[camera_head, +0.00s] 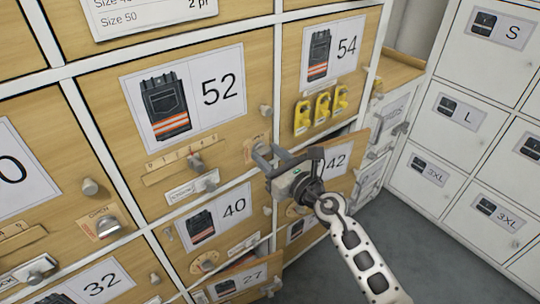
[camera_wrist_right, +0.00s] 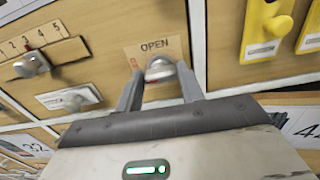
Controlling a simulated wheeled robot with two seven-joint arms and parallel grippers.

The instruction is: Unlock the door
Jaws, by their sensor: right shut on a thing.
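The wooden door marked 52 (camera_head: 225,135) is closed in the head view. At its lower right is a small tan lock plate (camera_head: 250,154), partly hidden by my gripper. In the right wrist view the plate (camera_wrist_right: 136,58) reads OPEN above a metal knob (camera_wrist_right: 159,69). My right gripper (camera_head: 268,152) is at this plate, and its two fingers stand on either side of the knob, shut on it. In the right wrist view the fingers (camera_wrist_right: 159,80) hide the knob's sides. My left gripper is not in view.
A slider (camera_head: 195,161) on a numbered scale sits left of the lock. The door marked 42 (camera_head: 337,160) stands ajar close to my right gripper. Grey lockers (camera_head: 455,120) stand at right, with clear floor (camera_head: 400,245) before them.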

